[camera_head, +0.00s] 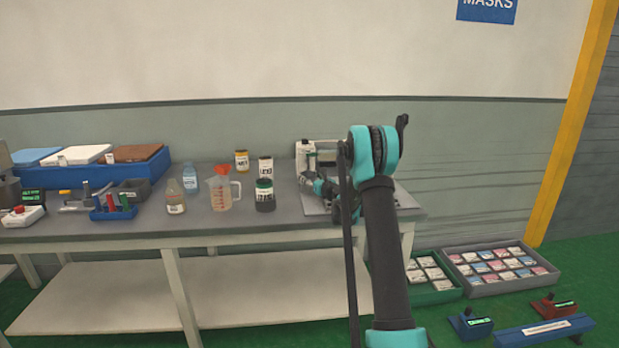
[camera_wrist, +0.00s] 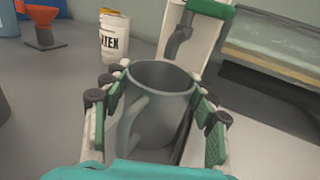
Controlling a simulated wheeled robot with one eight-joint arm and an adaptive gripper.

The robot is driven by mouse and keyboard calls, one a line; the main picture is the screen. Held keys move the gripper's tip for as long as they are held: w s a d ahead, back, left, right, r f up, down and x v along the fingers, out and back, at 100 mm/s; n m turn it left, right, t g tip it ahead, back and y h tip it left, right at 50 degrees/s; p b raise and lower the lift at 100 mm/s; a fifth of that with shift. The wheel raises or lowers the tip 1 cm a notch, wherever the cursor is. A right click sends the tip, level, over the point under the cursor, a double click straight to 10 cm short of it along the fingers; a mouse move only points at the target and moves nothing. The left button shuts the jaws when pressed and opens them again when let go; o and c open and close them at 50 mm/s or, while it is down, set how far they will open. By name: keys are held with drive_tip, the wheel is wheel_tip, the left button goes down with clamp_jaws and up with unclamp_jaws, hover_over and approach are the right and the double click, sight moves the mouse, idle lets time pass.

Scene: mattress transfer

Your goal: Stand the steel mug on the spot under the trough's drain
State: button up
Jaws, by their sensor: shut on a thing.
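The steel mug (camera_wrist: 162,112) is upright between the green-padded fingers of my gripper (camera_wrist: 155,88) in the wrist view, its open rim facing up. The gripper is shut on its sides. The trough's grey drain (camera_wrist: 179,40) hangs from a green edge (camera_wrist: 210,8) in front of a white upright, just beyond and above the mug's far rim. I cannot tell whether the mug's base touches anything; the spot beneath is hidden.
A white labelled tub (camera_wrist: 114,42) stands left of the mug, and an orange funnel (camera_wrist: 41,30) farther left. On the bench (camera_head: 120,232) are a dark jar (camera_head: 264,196), a measuring jug (camera_head: 220,190) and bottles. Trays of packets (camera_head: 500,268) lie on the floor at right.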

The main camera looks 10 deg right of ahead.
drive_tip(key=shift+f, duration=0.1)
drive_tip(key=o, duration=1.3)
